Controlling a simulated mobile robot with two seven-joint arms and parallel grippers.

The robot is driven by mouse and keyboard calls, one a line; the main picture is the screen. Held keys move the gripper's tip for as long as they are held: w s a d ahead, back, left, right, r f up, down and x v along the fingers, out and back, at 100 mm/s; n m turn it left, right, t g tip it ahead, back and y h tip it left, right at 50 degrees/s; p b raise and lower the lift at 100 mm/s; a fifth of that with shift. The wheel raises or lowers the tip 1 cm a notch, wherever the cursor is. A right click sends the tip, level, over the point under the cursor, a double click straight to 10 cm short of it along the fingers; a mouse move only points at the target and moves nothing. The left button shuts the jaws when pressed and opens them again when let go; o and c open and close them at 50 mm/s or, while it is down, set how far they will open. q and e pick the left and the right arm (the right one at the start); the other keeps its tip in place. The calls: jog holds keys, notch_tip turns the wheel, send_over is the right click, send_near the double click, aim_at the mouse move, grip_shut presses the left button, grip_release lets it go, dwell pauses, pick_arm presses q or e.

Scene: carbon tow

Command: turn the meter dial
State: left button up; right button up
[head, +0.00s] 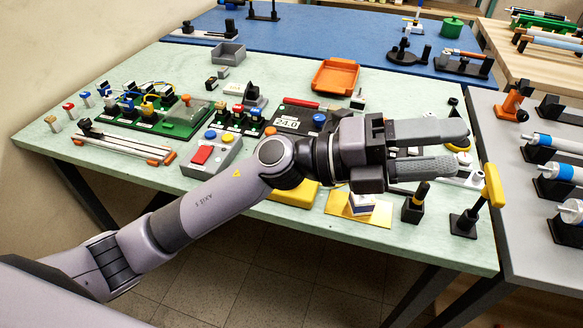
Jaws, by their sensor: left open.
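A dark meter (301,108) lies on the pale green table, with a display reading 24.0 (287,124). A round blue knob (320,118), which looks like its dial, sits right of the display. My left arm reaches across the table from the lower left, and its wrist is just below and right of the meter, covering part of that area. My left gripper (463,149) is open, its fingers pointing right, away from the dial. Nothing shows clearly between the fingers. My right gripper is not in view.
A grey box with a red button (202,155) and green circuit boards (186,118) stand left of the meter. An orange tray (335,77) lies behind it. A yellow-handled stand (494,186) is near the right table edge. Bare table shows at the front left.

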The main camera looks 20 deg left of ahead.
pick_arm(q)
notch_tip(320, 180, down, 10)
jog(key=a+m+g+y, duration=0.2)
jog(key=m+g+y, duration=0.2)
jog(key=m+y, duration=0.45)
jog(key=w+a+y, duration=0.3)
jog(key=a+y, duration=0.1)
jog(key=a, duration=0.1)
jog(key=w+a+n+t+y, duration=0.1)
jog(key=w+a+y, duration=0.2)
jog(key=a, duration=0.3)
jog(key=w+a+n+t+y, duration=0.1)
jog(key=w+a+y, duration=0.2)
jog(key=a+y, duration=0.2)
jog(key=shift+a+f+y, duration=0.25)
jog(key=shift+a, duration=0.5)
jog(key=shift+a+f+n, duration=0.15)
jog(key=shift+a+n, duration=0.05)
jog(key=shift+n, duration=0.05)
notch_tip(320, 180, down, 7)
jog(key=shift+r, duration=0.15)
jog(key=c, duration=1.1)
